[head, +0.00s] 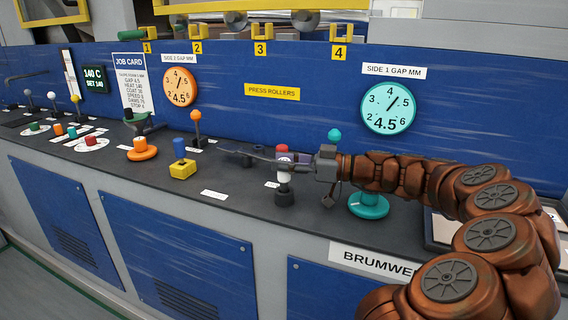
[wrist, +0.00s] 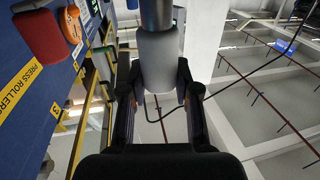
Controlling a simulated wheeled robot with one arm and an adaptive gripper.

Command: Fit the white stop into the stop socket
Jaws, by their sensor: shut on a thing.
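The white stop (head: 284,177) is upright and held by my gripper (head: 284,158), whose fingers reach in from the right and hide its upper part. In the wrist view the stop (wrist: 158,60) shows as a pale cylinder between the two fingers of my gripper (wrist: 158,95). A black post, which looks like the stop socket (head: 284,195), stands on the bench directly below the stop. It lines up with the stop in the wrist view too (wrist: 155,12). I cannot tell whether the stop is seated or just above it.
A red piece (head: 283,148) shows just above my fingers; a red cylinder (wrist: 42,35) stands beside the stop in the wrist view. A blue peg on a yellow block (head: 182,170) and an orange-topped lever (head: 195,116) stand left. A teal knob (head: 368,207) is right.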

